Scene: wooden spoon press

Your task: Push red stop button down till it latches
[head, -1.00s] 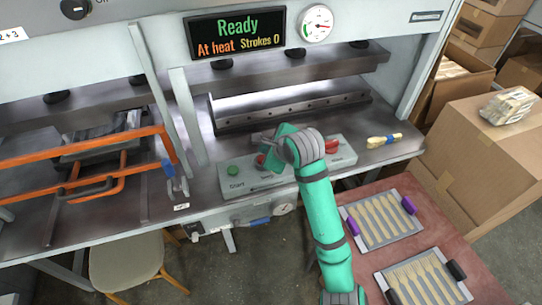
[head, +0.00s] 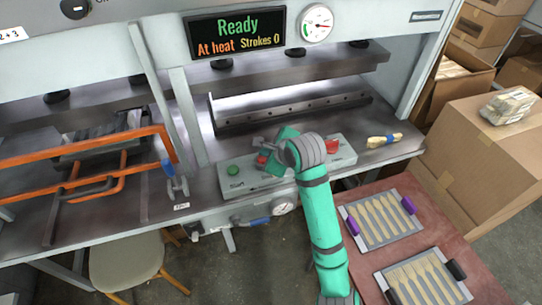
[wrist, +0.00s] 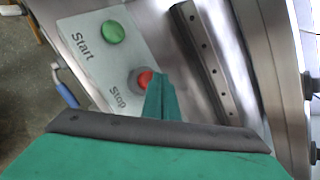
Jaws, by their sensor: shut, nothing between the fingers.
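The red stop button (wrist: 146,78) sits in a dark round collar beside the word Stop on the grey control panel (wrist: 85,70). In the head view only a bit of the red button (head: 261,160) shows, left of my gripper. My gripper (wrist: 158,76) is shut and empty. Its fingertips overlap the right edge of the button in the wrist view; I cannot tell whether they touch it. In the head view my gripper (head: 272,169) is over the panel, and my wrist hides part of it. The button's height is unclear.
The green start button (head: 232,170) is left of the red one. A red part (head: 334,146) shows at the panel's right end. A metal bar (head: 290,114) lies behind the panel. The display (head: 237,34) reads Ready, At heat, Strokes 0.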

